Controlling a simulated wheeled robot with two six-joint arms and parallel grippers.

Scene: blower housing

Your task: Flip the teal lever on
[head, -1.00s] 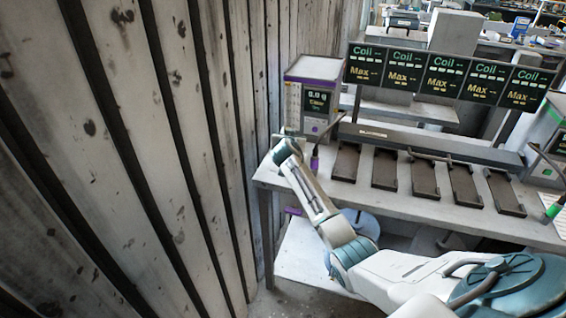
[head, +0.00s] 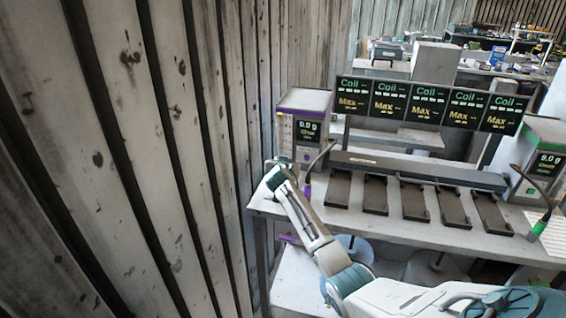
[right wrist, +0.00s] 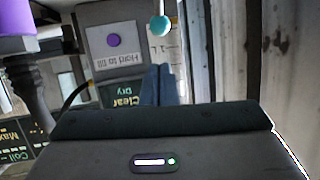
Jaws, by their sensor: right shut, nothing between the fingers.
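The teal lever (right wrist: 161,26) shows in the right wrist view as a round teal knob on a short pale stem at the top, in front of a grey panel. My right gripper (right wrist: 157,72) is shut and empty, its blue fingers just below the knob in that picture, with a small gap visible between them. In the head view my right arm reaches to the left front corner of the purple-striped dispenser (head: 300,105). The lever is not distinguishable there, hidden by or lost near my wrist. My left gripper is not in view.
The panel bears a purple button (right wrist: 114,40) labelled "Hold to fill" and a "Clear" display (right wrist: 125,92). A plank wall (head: 190,150) stands close on the left. Several dark trays (head: 374,195) line the bench (head: 400,229). A purple-tipped spout (head: 308,189) hangs beside my arm.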

